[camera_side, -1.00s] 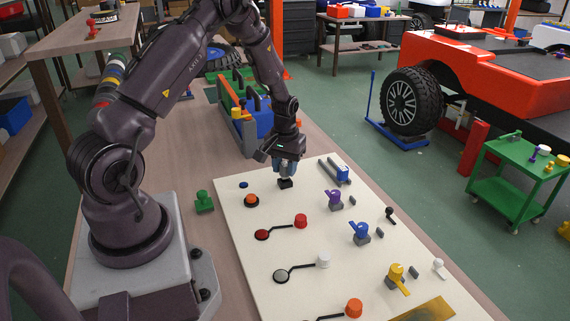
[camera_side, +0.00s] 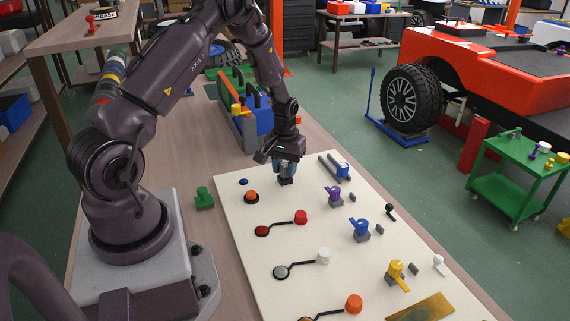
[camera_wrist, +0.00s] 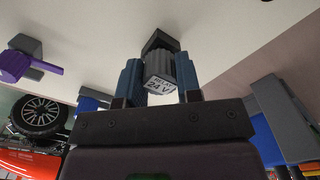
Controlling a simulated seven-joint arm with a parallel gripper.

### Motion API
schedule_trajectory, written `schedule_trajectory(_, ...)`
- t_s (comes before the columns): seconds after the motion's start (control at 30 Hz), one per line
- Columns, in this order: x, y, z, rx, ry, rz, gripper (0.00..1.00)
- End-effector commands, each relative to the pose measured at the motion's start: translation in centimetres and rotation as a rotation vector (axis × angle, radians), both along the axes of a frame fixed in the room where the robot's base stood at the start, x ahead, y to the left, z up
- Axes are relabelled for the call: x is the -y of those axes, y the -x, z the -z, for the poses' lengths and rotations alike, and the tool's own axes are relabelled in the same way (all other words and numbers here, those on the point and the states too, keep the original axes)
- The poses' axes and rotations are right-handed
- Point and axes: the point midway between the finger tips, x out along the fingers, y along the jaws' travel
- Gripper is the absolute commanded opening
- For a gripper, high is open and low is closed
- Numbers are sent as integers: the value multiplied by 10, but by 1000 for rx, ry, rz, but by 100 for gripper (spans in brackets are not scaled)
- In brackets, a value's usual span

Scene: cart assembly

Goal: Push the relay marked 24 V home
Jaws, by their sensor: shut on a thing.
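The relay (camera_wrist: 158,85) is a grey ribbed block with a white label reading "RELAY 24 V". In the wrist view it sits between the two blue fingers of my gripper (camera_wrist: 160,82), which is shut on it. A dark socket (camera_wrist: 159,41) is right at the relay's far end; I cannot tell how deep the relay sits in it. In the side view my gripper (camera_side: 286,170) points down over the dark socket (camera_side: 285,181) near the back of the cream board (camera_side: 235,225). The fingers mostly hide the relay there.
A grey rail with a blue block (camera_side: 342,170) lies right of my gripper. An orange button (camera_side: 251,197) is to its left. Purple (camera_side: 334,195), blue (camera_side: 360,229) and yellow (camera_side: 396,272) levers stand toward the front right. A blue and green crate (camera_side: 250,125) stands behind.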

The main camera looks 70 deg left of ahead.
Motion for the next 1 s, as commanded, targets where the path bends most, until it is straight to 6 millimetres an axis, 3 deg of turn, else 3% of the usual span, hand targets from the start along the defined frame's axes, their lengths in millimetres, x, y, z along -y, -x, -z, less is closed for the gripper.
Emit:
schedule_trajectory(0.37, 0, 0, 9, 1, -1, 0, 5)
schedule_trajectory(0.4, 0, 0, 9, 1, -1, 0, 37)
schedule_trajectory(0.5, 0, 0, 8, 1, -1, 0, 60)
schedule_trajectory(0.53, 0, 0, 8, 1, -1, 0, 62)
schedule_trajectory(0.83, 0, 0, 6, 1, -1, 0, 62)
schedule_trajectory(1.0, -1, -1, -16, 5, -4, 1, 62)
